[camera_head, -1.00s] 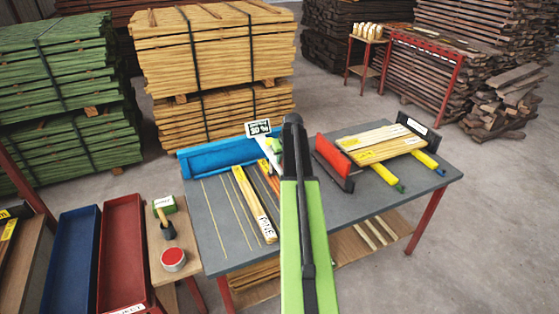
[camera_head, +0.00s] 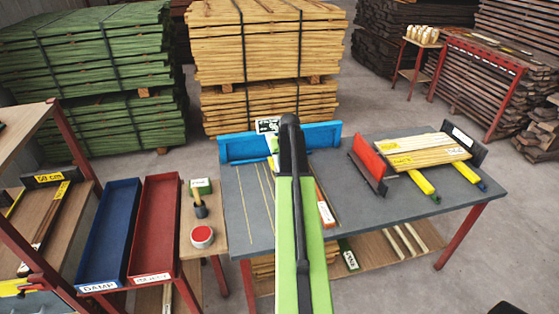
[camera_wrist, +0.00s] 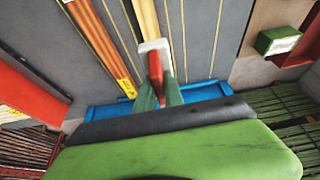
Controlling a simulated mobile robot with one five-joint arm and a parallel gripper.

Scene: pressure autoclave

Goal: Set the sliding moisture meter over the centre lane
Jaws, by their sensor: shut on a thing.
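The moisture meter, with a white and black sign (camera_head: 268,125) reading a percentage, stands at the blue fence (camera_head: 320,135) along the table's back edge. It is left of the fence's middle in the head view. In the wrist view my gripper (camera_wrist: 158,92) has its green fingers shut on a pale grey and red part (camera_wrist: 153,50) of the meter. That part is over or close to the end of a pale board (camera_wrist: 147,18). An orange-brown board (camera_wrist: 100,40) lies beside it. Thin lane lines (camera_head: 242,200) mark the table. My arm hides the gripper and pale board in the head view.
Blue (camera_head: 108,235) and red (camera_head: 155,225) trays stand left. A side stand holds a red tin (camera_head: 202,237) and green box (camera_head: 201,187).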

